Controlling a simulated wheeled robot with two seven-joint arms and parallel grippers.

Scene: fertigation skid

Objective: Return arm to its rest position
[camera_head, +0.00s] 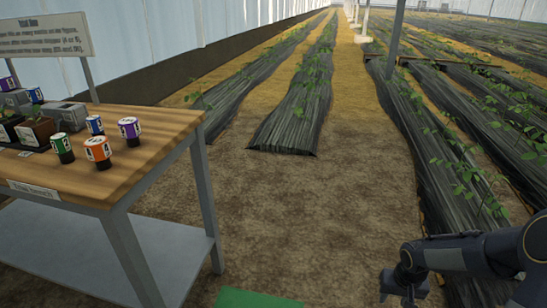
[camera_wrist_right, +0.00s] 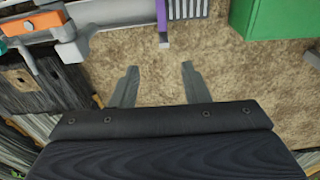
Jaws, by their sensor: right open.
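My right arm enters the head view from the lower right, over the bare soil and beside a planted row. My right gripper (camera_head: 406,288) hangs at its end, pointing down, clear of the table. In the right wrist view the two fingers of this gripper (camera_wrist_right: 160,72) stand apart with only soil between them. It holds nothing. My left arm and left gripper do not show in the head view.
A wooden-topped table (camera_head: 150,150) stands at left with several coloured, labelled cylinders, such as an orange one (camera_head: 98,150), and grey boxes. A sign (camera_head: 45,36) stands behind. A green surface (camera_head: 255,299) shows at the bottom. Black-covered plant rows (camera_head: 295,110) run away; soil between is clear.

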